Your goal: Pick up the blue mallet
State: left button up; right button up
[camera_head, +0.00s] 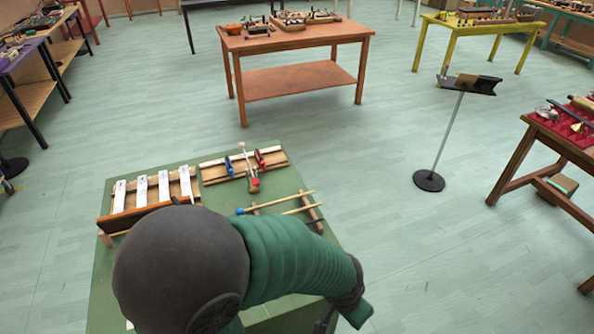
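The blue mallet (277,202) lies on the green table (106,280), with its small blue head at the left and its pale wooden stick pointing right and slightly away. Its stick rests across a small wooden rack (312,212). A second pale stick (299,210) lies beside it on the near side; its left end is hidden by my arm. One of my arms, a dark round joint with green links, covers the near part of the table. Neither gripper can be made out, and nothing is seen touching the blue mallet.
White bars (142,191) on a wooden frame stand left on the green table. Behind the mallet is a wooden board (216,170) with blue and red pieces and a red-ended stick (249,168). A brown table (300,42) and a black stand (450,135) are farther off, with open floor between.

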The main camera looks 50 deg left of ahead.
aim_at(239, 212)
jog(key=i+l+u, duration=0.1)
jog(key=i+u, duration=0.3)
jog(key=i+l+u, duration=0.2)
jog(key=i+u, duration=0.3)
jog(key=u, duration=0.3)
jog(key=i+l+u, duration=0.1)
jog(key=u, duration=0.35)
jog(key=i+l+u, duration=0.1)
jog(key=l+u, duration=0.15)
jog(key=u, duration=0.2)
jog(key=i+l+u, duration=0.1)
jog(key=u, duration=0.35)
jog(key=l, duration=0.1)
